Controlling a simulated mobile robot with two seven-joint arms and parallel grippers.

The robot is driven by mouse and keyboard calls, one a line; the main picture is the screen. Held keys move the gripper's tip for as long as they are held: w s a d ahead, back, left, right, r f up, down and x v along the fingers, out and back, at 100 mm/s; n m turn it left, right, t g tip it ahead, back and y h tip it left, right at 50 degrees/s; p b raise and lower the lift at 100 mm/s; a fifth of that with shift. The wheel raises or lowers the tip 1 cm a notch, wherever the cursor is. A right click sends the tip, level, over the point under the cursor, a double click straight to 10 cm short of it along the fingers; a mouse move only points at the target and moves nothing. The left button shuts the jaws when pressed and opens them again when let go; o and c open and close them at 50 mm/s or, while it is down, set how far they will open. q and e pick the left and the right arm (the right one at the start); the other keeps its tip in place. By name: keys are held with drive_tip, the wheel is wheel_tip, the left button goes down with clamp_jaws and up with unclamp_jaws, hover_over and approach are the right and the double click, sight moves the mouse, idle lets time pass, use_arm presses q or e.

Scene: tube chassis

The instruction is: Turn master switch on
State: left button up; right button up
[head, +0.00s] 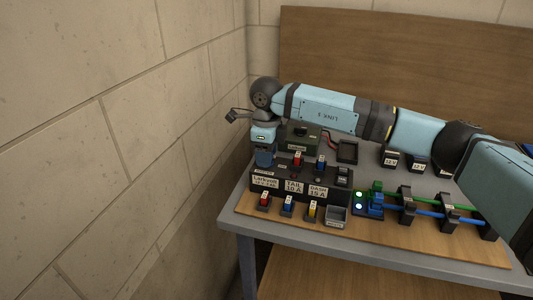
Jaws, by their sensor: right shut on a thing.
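A black fuse box (315,196) stands on a wooden board on the table, with white labels on its front, two reading TAIL and DASH. A red fuse (297,160) and a blue fuse (321,162) stand in its top. A small dark switch-like part (343,174) is at its right end; I cannot read its label. My right gripper (264,160) points down at the box's left end, above the left label. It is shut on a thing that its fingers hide. I cannot tell which part is the master switch. My left gripper is not in view.
In front of the box are red (264,200), blue (287,205) and yellow (312,209) fuses and a grey bin (336,215). A block wall (130,130) is close on the left.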

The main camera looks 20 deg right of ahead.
drive_tip(key=o, duration=0.9)
wheel_tip(320, 180, up, 14)
drive_tip(key=shift+f+p, duration=0.1)
drive_tip(key=shift+p, duration=0.2)
drive_tip(key=shift+s, duration=0.1)
